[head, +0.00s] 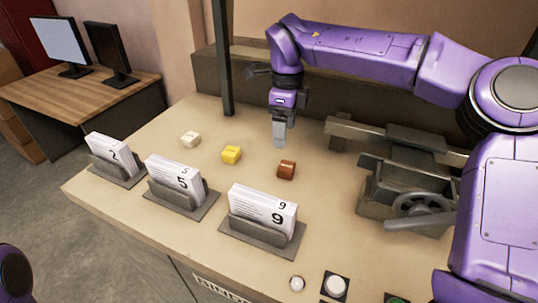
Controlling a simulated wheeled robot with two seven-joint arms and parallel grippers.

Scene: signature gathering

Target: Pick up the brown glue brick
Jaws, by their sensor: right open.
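The brown glue brick (286,170) lies on the tan workbench (330,215), in the middle of the head view. My right gripper (280,140) points down above and behind it, a little to its left in the picture, apart from it. It is open and nothing shows between its fingers. A yellow brick (231,155) lies left of the brown one, and a cream brick (190,139) lies farther left. My left gripper is not in view.
Three card holders with numbered paper stacks stand along the front: 2 (115,154), 5 (174,182) and 9 (262,213). A grey machine with a handwheel (420,204) stands at the right. A dark post (222,60) rises at the back. Buttons (335,286) sit at the front edge.

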